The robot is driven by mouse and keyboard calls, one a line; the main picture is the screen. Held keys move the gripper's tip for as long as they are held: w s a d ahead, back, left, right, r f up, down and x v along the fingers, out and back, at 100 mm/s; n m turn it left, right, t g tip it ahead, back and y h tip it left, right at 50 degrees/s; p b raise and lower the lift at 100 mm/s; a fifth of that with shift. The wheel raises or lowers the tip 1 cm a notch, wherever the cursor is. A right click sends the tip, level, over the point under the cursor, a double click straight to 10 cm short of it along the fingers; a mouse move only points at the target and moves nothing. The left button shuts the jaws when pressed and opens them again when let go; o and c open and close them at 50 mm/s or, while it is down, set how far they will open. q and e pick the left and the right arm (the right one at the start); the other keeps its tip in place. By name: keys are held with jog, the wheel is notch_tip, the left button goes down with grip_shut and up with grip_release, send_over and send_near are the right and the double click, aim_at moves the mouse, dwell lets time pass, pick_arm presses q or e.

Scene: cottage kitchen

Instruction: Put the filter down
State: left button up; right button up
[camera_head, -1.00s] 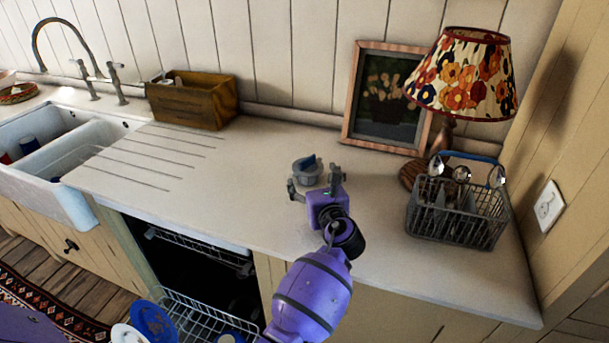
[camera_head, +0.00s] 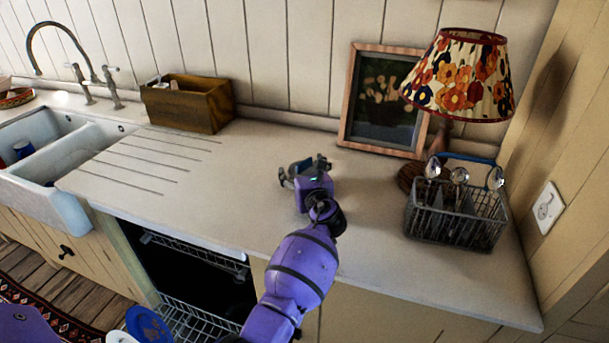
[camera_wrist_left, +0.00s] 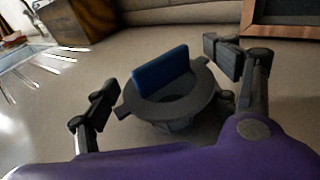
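The filter is a grey round piece with a blue upright grip plate; it shows on the counter in the left wrist view (camera_wrist_left: 178,100) and, partly hidden, in the head view (camera_head: 301,168). It appears to rest upright on the pale worktop (camera_head: 250,215). My left gripper (camera_head: 303,170) is open, its fingers spread on either side of the filter. In the left wrist view the left finger stands clear of the filter; whether the right finger touches its rim I cannot tell. My right gripper is not in view.
A wooden box (camera_head: 188,103) stands near the wall. A framed picture (camera_head: 383,100), a flowered lamp (camera_head: 462,78) and a wire cutlery basket (camera_head: 455,220) stand to the right. The sink (camera_head: 60,165) is at the left. Below the counter is an open dishwasher (camera_head: 195,270).

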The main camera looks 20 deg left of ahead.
pick_arm(q)
jog(key=c, duration=0.9)
jog(key=shift+c, duration=0.7)
